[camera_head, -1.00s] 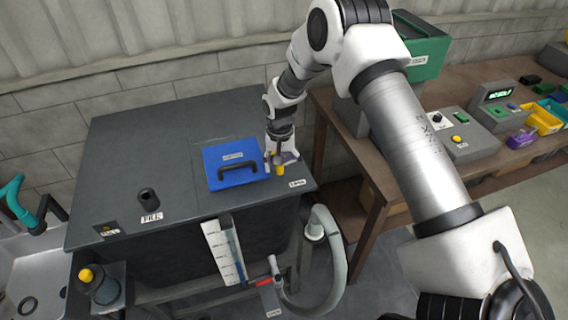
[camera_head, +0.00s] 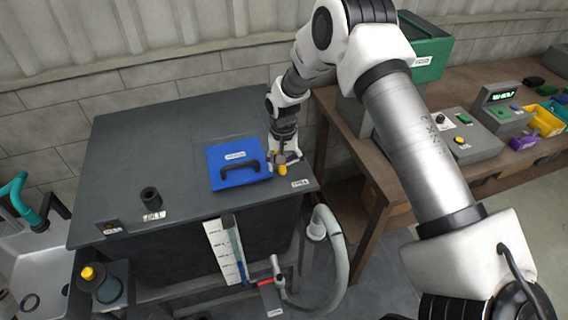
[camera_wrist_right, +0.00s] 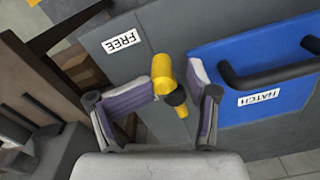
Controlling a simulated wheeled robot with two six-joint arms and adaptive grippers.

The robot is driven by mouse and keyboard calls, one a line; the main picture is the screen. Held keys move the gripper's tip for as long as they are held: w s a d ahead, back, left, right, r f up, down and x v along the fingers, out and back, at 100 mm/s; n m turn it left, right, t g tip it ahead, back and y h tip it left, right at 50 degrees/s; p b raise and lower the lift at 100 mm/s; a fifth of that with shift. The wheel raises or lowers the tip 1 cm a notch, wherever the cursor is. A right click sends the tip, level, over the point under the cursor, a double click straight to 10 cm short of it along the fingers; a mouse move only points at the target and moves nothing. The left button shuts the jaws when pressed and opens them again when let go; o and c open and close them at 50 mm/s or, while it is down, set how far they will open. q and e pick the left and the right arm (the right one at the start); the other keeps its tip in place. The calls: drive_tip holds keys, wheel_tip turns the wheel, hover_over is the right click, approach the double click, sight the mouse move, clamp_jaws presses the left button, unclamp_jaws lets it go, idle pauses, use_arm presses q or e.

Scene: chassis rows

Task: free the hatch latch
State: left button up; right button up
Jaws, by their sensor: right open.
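The yellow hatch latch (camera_head: 282,169) sits on the dark tank top just right of the blue hatch (camera_head: 228,177). In the right wrist view the latch (camera_wrist_right: 162,74) has a yellow handle, a black middle and a smaller yellow part. My right gripper (camera_head: 284,159) is over the latch. In the wrist view the gripper (camera_wrist_right: 174,82) is open, with its pads on either side of the yellow handle. I cannot tell whether a pad touches it. A FREE label (camera_wrist_right: 122,40) is on the top, up and left of the handle. My left gripper is out of view.
The hatch's black handle (camera_wrist_right: 270,75) is close to the gripper's right finger. A short black pipe (camera_head: 151,198) stands on the tank top's left. A white gauge (camera_head: 223,252) and grey hose (camera_head: 336,268) are at the front. A brown bench (camera_head: 345,150) stands to the right.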

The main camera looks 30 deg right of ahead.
wheel_tip(320, 180, up, 11)
drive_tip(key=shift+f, duration=0.1)
drive_tip(key=shift+r, duration=0.5)
idle(0.9)
